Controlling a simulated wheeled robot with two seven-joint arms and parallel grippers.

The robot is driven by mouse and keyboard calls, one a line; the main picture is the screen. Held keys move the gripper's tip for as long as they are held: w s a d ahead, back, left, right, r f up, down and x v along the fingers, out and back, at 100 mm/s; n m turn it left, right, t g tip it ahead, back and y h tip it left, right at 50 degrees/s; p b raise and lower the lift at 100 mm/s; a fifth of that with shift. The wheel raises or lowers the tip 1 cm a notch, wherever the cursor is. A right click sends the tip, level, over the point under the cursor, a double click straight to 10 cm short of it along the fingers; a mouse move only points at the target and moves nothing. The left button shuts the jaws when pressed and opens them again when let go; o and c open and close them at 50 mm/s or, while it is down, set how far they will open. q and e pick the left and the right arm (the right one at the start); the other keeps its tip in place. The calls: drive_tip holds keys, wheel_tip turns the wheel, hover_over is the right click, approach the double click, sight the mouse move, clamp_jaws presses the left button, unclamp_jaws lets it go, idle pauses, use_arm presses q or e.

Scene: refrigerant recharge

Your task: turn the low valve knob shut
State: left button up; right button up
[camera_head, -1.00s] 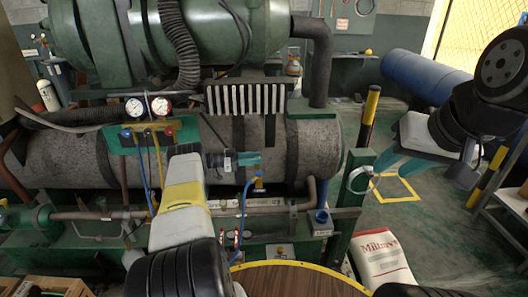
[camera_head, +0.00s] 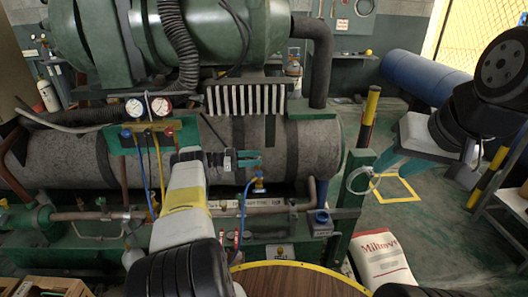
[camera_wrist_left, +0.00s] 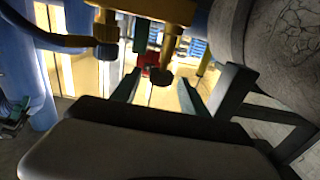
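The manifold (camera_head: 152,139) with two round gauges (camera_head: 146,107) stands left of centre in the head view. A blue knob (camera_head: 126,133) is on its left end and a red knob (camera_head: 170,131) on its right end. My left gripper (camera_head: 258,160) is open and empty, right of the manifold, with its fingers pointing right. In the left wrist view its two teal fingers (camera_wrist_left: 158,92) are apart. A small red part (camera_wrist_left: 150,62) and a dark round part (camera_wrist_left: 160,77) show between and beyond them. My right gripper (camera_head: 374,176) is open at the right, far from the manifold.
A brass fitting (camera_head: 259,185) with a blue hose is just below my left gripper. The grey cylinder (camera_head: 320,147) lies behind it. A green post (camera_head: 350,215) stands between my arms. A round wooden table top (camera_head: 295,280) is in front.

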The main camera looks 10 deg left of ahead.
use_arm(q)
wheel_tip(320, 180, up, 4)
drive_tip(key=shift+f, duration=0.15)
drive_tip(key=s+d, duration=0.2)
drive_tip(key=s, duration=0.5)
drive_tip(key=s+d+r, duration=0.1)
drive_tip(key=s+d, duration=0.1)
drive_tip(key=s, duration=0.6)
drive_tip(key=shift+s+d+r, duration=0.15)
drive_tip(key=shift+d, duration=0.25)
